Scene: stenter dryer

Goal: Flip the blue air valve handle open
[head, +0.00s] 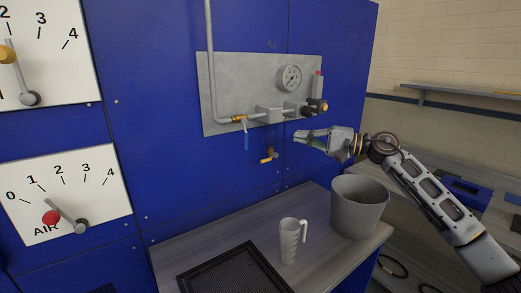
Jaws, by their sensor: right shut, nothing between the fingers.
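The blue air valve handle (246,137) hangs down from a brass valve (239,118) on the pipe at the lower left of the grey metal plate (222,75). My right gripper (298,137) comes in from the right and points left. It is shut and empty. It is to the right of the handle, at about the same height in the picture, with a visible gap between them. My left gripper is not in view.
A pressure gauge (289,78) and a dark knob (318,106) sit on the plate. A brass tap (269,155) sticks out below. A grey bin (358,207), a jug (290,240) and a black mesh tray (237,273) stand on the bench. Dials (65,190) are at left.

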